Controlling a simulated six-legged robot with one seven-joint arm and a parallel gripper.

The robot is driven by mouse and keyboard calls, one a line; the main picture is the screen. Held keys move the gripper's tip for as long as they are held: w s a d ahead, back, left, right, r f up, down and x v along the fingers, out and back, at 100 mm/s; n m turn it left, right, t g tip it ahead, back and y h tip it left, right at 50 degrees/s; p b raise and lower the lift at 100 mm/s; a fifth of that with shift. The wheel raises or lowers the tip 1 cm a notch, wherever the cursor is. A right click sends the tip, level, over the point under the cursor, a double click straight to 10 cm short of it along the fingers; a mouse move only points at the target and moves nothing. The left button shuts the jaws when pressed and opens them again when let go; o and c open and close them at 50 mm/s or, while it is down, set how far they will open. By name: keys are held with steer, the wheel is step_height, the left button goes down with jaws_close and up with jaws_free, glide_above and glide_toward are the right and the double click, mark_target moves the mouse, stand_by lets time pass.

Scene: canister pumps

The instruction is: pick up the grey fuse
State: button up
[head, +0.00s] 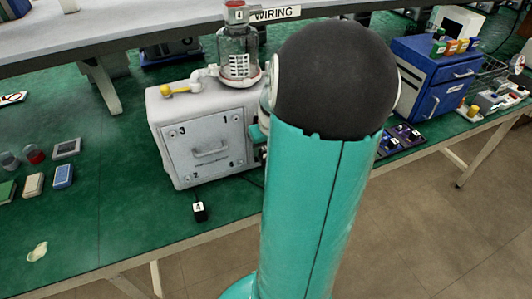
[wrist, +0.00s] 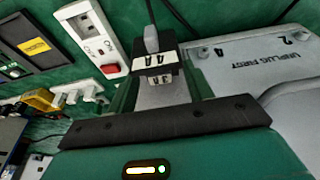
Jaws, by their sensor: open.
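My gripper (wrist: 158,72) is open in the wrist view, its two fingers set apart. I cannot tell whether the fingers touch either one. In the head view my own arm hides my gripper.
A white power strip with a red switch (wrist: 112,70) and a blue cabinet (head: 432,80) are nearby.

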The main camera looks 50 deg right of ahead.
steer(key=c, duration=1.1)
steer(key=shift+o, duration=0.2)
